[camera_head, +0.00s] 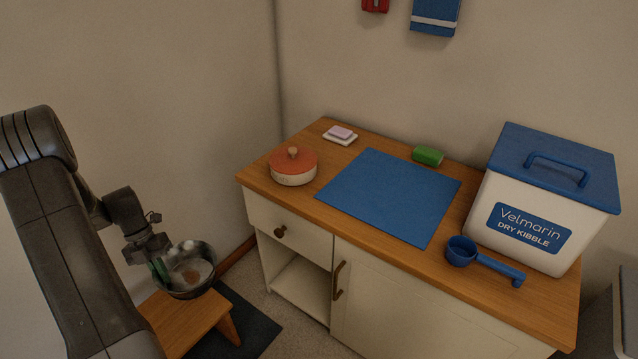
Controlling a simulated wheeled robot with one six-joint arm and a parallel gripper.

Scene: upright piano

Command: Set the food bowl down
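The food bowl (203,275) is a round, shiny metal bowl at the lower left, with something pale inside. My gripper (160,270) is at its left rim and appears shut on it; a green piece shows at the fingers. The far finger and the exact grip are hard to make out. The bowl looks about level over the back of a small wooden stool (185,318). I cannot tell whether its base touches the stool.
A dark mat (255,325) lies on the floor under the stool. The wooden-topped cabinet (335,226) to the right carries a blue mat (390,195), an orange-lidded pot (293,173), a soap dish (340,140), a green item (427,156), a blue scoop (485,262) and a kibble bin (540,200).

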